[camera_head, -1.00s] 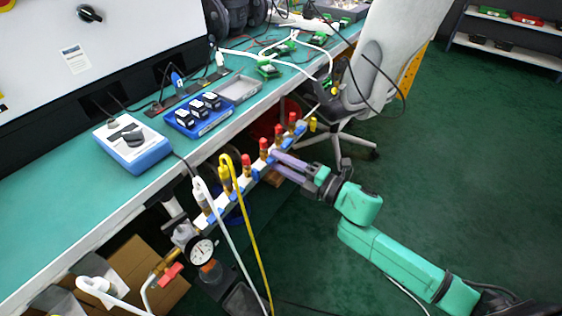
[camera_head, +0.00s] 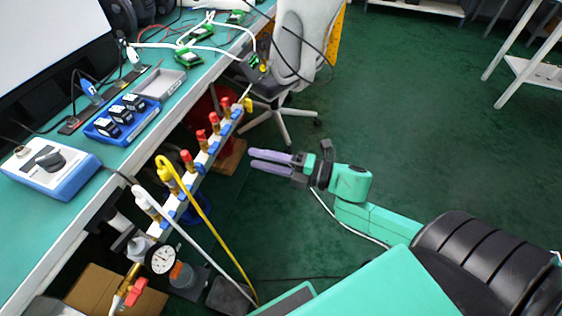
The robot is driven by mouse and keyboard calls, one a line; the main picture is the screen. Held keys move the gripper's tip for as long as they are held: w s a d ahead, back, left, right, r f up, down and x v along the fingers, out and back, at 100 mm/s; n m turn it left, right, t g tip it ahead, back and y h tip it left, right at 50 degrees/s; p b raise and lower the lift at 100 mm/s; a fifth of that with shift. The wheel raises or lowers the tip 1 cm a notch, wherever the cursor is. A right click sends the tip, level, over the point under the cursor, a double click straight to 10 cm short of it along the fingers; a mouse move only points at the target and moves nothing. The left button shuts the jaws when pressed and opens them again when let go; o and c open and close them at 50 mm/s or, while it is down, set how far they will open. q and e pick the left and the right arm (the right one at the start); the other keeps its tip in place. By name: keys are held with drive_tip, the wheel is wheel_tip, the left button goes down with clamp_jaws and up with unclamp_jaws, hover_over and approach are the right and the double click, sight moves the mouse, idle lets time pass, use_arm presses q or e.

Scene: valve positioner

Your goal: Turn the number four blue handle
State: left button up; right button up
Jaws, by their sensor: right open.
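A white manifold bar (camera_head: 155,230) runs diagonally along the bench's front edge, with several blue handles along its side, one of them (camera_head: 200,168) near the middle. Red-capped brass fittings (camera_head: 201,137) stand along its top. No numbers are readable on the handles, so I cannot tell which is number four. My right gripper (camera_head: 251,160) is to the right of the bar, its purple fingers pointing left toward it. It is open and empty, with a gap between fingertips and handles. My left gripper is not in view.
A yellow hose (camera_head: 208,225) and a white hose (camera_head: 190,240) hang from the bar's near end. A pressure gauge (camera_head: 162,258) and a red valve handle (camera_head: 136,292) sit below. A chair (camera_head: 292,70) stands behind.

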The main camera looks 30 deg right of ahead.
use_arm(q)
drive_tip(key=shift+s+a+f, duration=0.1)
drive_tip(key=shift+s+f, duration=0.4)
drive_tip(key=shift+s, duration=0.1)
use_arm(e)
drive_tip(key=v, duration=0.4)
drive_tip(key=shift+s+d, duration=0.25)
drive_tip(key=shift+s, duration=0.05)
use_arm(q)
drive_tip(key=shift+p, duration=0.3)
